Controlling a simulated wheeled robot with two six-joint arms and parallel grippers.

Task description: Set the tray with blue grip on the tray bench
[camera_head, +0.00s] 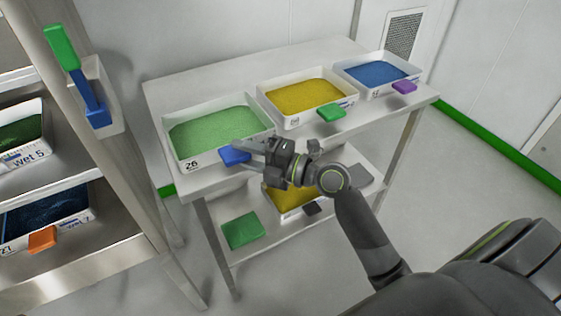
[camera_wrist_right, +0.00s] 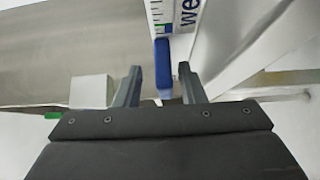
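The tray with blue grip (camera_head: 180,159) is white, holds green granules and rests on the front left of the tray bench (camera_head: 210,86). Its blue grip (camera_head: 234,155) points toward me from the tray's front side. My right gripper (camera_head: 244,152) is at this grip. In the right wrist view, the blue grip (camera_wrist_right: 163,66) is between the two fingertips, with a gap on either side, so the gripper looks open. Part of the tray's front label shows there too. My left gripper is not in view.
On the bench top stand a yellow-filled tray with green grip (camera_head: 272,107) and a blue-filled tray with purple grip (camera_head: 372,90). A lower shelf (camera_head: 262,232) holds another yellow-filled tray, partly hidden by my arm. A rack (camera_head: 125,205) with trays stands close on the left.

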